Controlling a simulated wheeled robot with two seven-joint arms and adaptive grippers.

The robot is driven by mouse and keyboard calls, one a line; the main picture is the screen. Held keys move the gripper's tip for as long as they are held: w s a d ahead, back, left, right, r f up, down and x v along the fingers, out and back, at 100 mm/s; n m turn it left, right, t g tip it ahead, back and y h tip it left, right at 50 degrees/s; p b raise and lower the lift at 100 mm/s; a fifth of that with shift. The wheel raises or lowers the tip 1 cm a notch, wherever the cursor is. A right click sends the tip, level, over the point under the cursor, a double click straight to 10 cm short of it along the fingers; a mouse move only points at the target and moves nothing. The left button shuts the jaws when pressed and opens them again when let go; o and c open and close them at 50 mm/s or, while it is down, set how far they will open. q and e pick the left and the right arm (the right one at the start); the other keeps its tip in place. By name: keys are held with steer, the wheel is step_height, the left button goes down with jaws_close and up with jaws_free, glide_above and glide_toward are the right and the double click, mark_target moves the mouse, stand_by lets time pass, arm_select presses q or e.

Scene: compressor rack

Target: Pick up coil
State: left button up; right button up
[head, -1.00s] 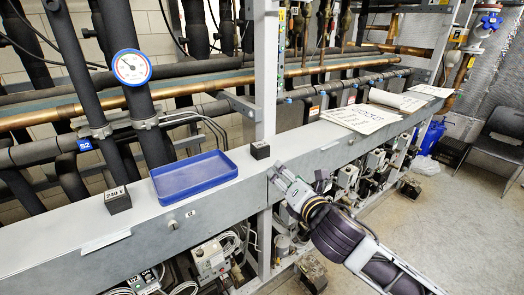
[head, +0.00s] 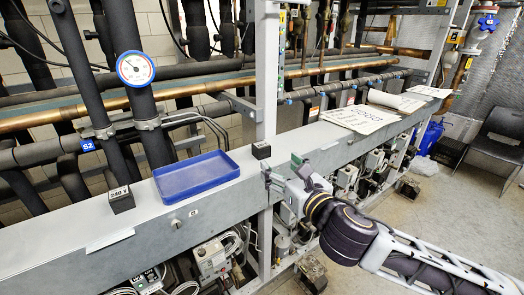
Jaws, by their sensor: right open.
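Two small black blocks that look like coils rest on the grey ledge. My left gripper is not in view.
The blue tray (head: 197,174) lies empty on the ledge (head: 75,232). A grey upright post (head: 267,75) rises behind the right coil. Papers (head: 360,119) lie farther right. Pipes and a round gauge (head: 135,68) are behind the ledge; valves and wiring are below it.

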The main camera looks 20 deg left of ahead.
mark_target(264, 149)
steer(key=shift+w+a, duration=0.1)
steer(key=shift+w, duration=0.05)
steer(key=shift+p+x, duration=0.55)
steer(key=shift+x, duration=3.6)
steer(key=shift+w, duration=0.1)
steer(key=shift+p+x, duration=0.35)
steer(key=shift+x, duration=2.2)
steer(key=shift+w, duration=0.1)
steer(key=c, duration=1.3)
